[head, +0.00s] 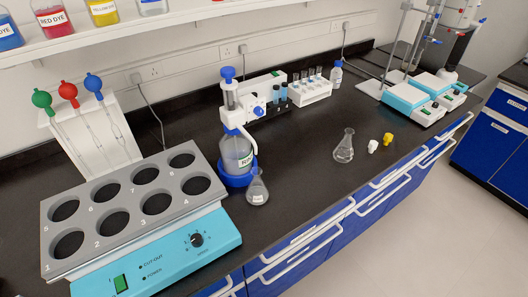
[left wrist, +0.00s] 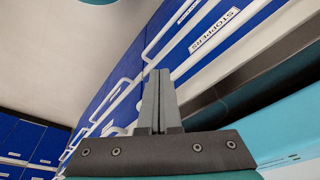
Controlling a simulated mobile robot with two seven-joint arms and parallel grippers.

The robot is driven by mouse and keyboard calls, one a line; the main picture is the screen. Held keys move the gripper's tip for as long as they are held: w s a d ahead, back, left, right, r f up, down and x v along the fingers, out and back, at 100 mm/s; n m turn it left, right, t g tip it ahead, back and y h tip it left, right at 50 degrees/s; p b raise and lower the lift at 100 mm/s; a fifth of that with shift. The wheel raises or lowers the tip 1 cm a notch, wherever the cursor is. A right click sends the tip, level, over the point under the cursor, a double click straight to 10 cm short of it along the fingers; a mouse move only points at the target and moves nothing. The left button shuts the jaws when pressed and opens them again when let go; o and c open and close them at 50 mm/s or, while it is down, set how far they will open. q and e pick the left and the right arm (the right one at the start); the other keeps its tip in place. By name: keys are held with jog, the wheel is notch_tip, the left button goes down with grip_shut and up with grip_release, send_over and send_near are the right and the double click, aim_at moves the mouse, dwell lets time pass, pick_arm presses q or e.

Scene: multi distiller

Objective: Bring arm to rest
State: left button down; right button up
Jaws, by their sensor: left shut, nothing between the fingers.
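My left gripper (left wrist: 159,75) shows in the left wrist view, its two grey fingers pressed together with nothing between them. It hangs in front of the blue drawer fronts (left wrist: 120,85), one of which carries a label reading STOPPERS (left wrist: 214,31). A light blue surface (left wrist: 290,130) is at the right of that view. Neither gripper nor arm shows in the head view, and my right gripper is in no view.
On the black bench (head: 300,190) stand a grey multi-hole heating block (head: 75,228), a dispenser bottle (head: 236,155), a flask next to it (head: 257,190), another flask (head: 344,148) and two stoppers. Dye bottles sit on the shelf (head: 140,28). The floor (head: 440,240) at right is clear.

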pick_arm(q)
jog(key=s+f+b, duration=0.2)
jog(key=s+f, duration=0.1)
jog(key=f, duration=0.6)
jog(key=s+f+b, duration=0.2)
jog(key=s+f, duration=0.1)
jog(key=f, duration=0.6)
jog(key=s+a+f+g+b, duration=0.1)
jog(key=s+a+f+b, duration=0.2)
jog(key=s+f, duration=0.9)
jog(key=shift+f+g+b, duration=0.4)
jog(key=shift+f+b, duration=0.05)
jog(key=shift+b, duration=0.35)
